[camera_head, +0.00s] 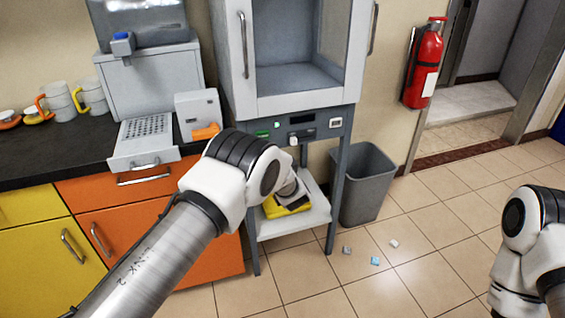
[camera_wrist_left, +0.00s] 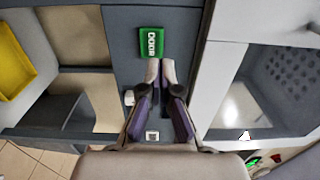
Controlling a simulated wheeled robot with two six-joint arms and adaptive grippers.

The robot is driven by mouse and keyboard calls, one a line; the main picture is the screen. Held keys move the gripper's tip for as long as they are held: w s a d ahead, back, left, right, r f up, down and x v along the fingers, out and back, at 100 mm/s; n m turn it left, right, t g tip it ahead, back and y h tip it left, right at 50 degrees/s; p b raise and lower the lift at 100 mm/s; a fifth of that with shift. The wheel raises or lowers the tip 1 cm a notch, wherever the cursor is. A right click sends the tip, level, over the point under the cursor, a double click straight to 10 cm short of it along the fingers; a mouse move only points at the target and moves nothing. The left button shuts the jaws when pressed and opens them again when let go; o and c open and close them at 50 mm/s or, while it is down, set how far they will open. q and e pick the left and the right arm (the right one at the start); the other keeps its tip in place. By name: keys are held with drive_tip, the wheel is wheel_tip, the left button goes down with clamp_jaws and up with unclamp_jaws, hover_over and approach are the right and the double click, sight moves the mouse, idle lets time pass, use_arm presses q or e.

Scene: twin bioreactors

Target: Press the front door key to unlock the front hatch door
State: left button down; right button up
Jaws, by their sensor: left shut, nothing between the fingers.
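The green door key (camera_head: 263,134) is at the left end of the dark control panel under the cabinet. It also shows in the left wrist view, labelled DOOR (camera_wrist_left: 152,42). My left gripper (camera_wrist_left: 160,66) is shut and empty, with its fingertips just below the key in the left wrist view; I cannot tell whether they touch it. In the head view my left arm hides most of this gripper. The front hatch door (camera_head: 290,105) is the white-framed glass front above the panel and looks shut. Only part of my right arm shows, at the right edge.
A white key (camera_head: 335,122) and a dark display (camera_head: 302,119) are on the same panel. A grey bin (camera_head: 364,190) stands right of the stand, with small scraps on the floor. A yellow tray (camera_head: 288,208) lies on the lower shelf. A counter with mugs is left.

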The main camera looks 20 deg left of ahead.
use_arm(q)
drive_tip(key=f+v, duration=0.1)
drive_tip(key=v, duration=0.5)
drive_tip(key=shift+s+d, duration=0.25)
drive_tip(key=shift+r, duration=0.1)
